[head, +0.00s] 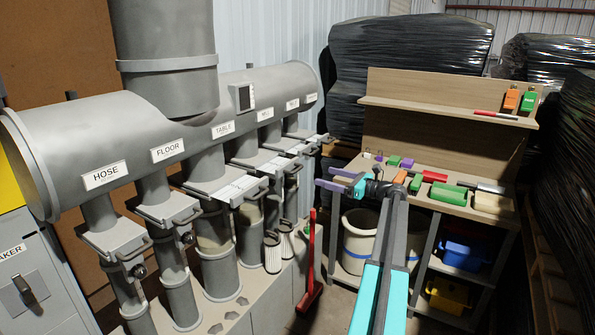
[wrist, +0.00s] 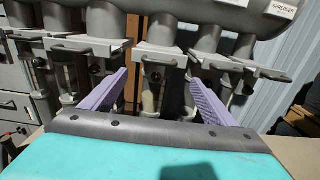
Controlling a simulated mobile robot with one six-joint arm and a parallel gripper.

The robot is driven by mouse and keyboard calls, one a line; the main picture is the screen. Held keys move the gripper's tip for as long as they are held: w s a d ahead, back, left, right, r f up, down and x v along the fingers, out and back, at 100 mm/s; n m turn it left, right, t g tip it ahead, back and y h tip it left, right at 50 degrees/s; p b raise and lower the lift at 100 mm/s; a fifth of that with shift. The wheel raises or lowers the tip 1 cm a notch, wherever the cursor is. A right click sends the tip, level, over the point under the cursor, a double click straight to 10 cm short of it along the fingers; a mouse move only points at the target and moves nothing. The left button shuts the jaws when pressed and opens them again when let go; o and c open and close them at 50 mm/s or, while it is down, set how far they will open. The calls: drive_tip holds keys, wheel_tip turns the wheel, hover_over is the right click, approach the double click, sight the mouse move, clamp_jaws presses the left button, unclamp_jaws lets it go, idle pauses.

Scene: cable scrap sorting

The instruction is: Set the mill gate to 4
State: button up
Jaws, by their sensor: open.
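The mill gate (head: 264,161) is a grey slide plate under the pipe below the MILL label (head: 265,115) in the head view. Its plate sticks out toward the aisle; any numbers on it are too small to read. My gripper (head: 325,177) is open and empty, its purple fingers pointing left toward the row of gates, apart from them. In the wrist view the open fingers (wrist: 157,77) frame a middle gate (wrist: 158,56) with a dark handle. The label above that gate is out of view, so I cannot tell which gate it is.
The TABLE gate (head: 232,187), FLOOR gate (head: 170,207) and HOSE gate (head: 116,238) stand nearer along the grey duct (head: 90,140). A red upright tool (head: 311,260) stands below. A wooden bench (head: 480,207) with coloured pieces is at right, beside my arm.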

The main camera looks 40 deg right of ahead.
sight(298, 169)
drive_tip(key=shift+w, duration=0.15)
drive_tip(key=p+x, duration=0.2)
drive_tip(key=x, duration=1.1)
drive_tip(key=shift+w+a+p, duration=0.1)
drive_tip(key=shift+w+p, duration=0.2)
drive_tip(key=c, duration=1.5)
drive_tip(key=v, duration=0.3)
drive_tip(key=shift+s+f, duration=0.15)
drive_tip(key=shift+s, duration=0.05)
